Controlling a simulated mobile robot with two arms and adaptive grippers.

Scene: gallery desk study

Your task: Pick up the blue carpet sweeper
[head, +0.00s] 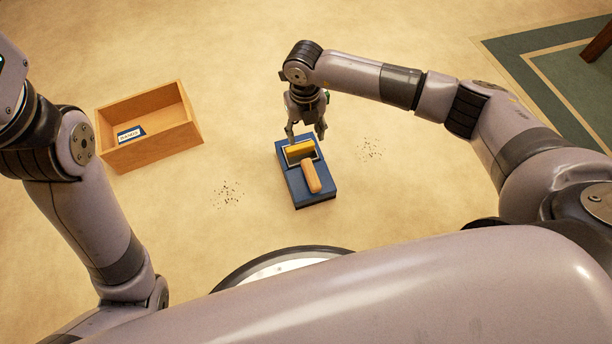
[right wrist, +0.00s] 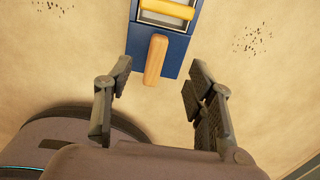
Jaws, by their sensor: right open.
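The blue carpet sweeper (head: 321,194) lies on the floor in the middle of the head view. It has a yellow roller in a framed window and a wooden handle (head: 312,175) on top. My right gripper (head: 307,133) is open and empty at the far end of the sweeper in the head view. In the right wrist view the sweeper (right wrist: 177,52) is at the top, with its wooden handle (right wrist: 156,60) above the gap between the open fingers (right wrist: 157,75). I cannot tell whether the fingers touch it. My left gripper is not in view.
A wooden box (head: 158,148) with a small blue label card (head: 131,134) stands on the floor to the left. Dark crumbs (head: 228,194) lie left of the sweeper and more crumbs (head: 370,149) lie right of it. A green-bordered rug (head: 560,75) is at the far right.

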